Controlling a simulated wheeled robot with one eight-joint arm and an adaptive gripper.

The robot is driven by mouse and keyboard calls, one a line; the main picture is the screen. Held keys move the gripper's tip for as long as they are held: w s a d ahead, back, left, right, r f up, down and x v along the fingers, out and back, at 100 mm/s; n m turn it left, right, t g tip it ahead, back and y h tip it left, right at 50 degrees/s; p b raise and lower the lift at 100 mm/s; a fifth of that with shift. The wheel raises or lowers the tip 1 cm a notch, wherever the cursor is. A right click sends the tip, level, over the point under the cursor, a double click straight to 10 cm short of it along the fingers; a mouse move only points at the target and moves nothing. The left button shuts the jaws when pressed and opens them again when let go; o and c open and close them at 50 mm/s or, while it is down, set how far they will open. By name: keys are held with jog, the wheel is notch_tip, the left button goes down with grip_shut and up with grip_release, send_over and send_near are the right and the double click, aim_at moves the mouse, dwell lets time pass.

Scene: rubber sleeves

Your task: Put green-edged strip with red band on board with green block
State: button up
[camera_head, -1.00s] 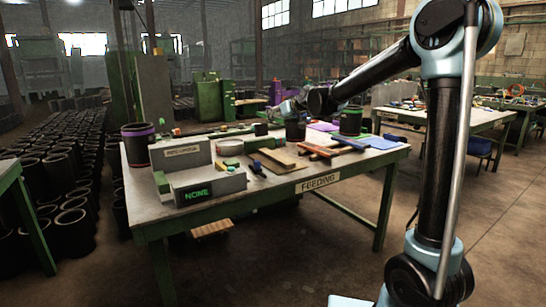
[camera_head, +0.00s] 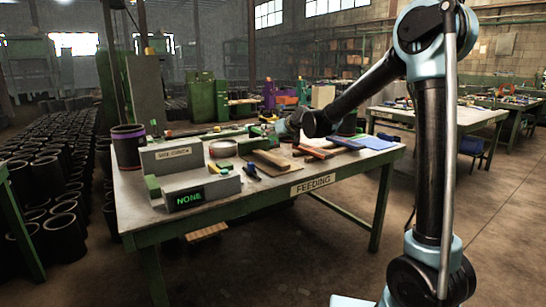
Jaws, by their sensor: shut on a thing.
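My gripper (camera_head: 281,129) is at the far end of my arm, over the back middle of the feeding table. It is small and dark here. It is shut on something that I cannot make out. A long low piece with green edging (camera_head: 222,132) lies along the back of the table, to the left of my gripper. I cannot tell a red band on it. A grey fixture with a green block (camera_head: 152,184) at its left end stands at the front left, with a "NONE" display. I cannot clearly pick out the task's strip or board.
The feeding table (camera_head: 232,208) holds a purple-rimmed black sleeve (camera_head: 127,146), a grey "safe" box (camera_head: 176,155), a round tape-like ring (camera_head: 222,148), wooden boards (camera_head: 271,161) and a blue sheet (camera_head: 374,142).

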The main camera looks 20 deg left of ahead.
aim_at(272, 158)
notch_tip(272, 158, down, 11)
jog(key=shift+r, duration=0.15)
dwell(0.4)
jog(key=o, duration=1.1)
jog(key=v, duration=1.2)
jog(key=shift+r, duration=0.1)
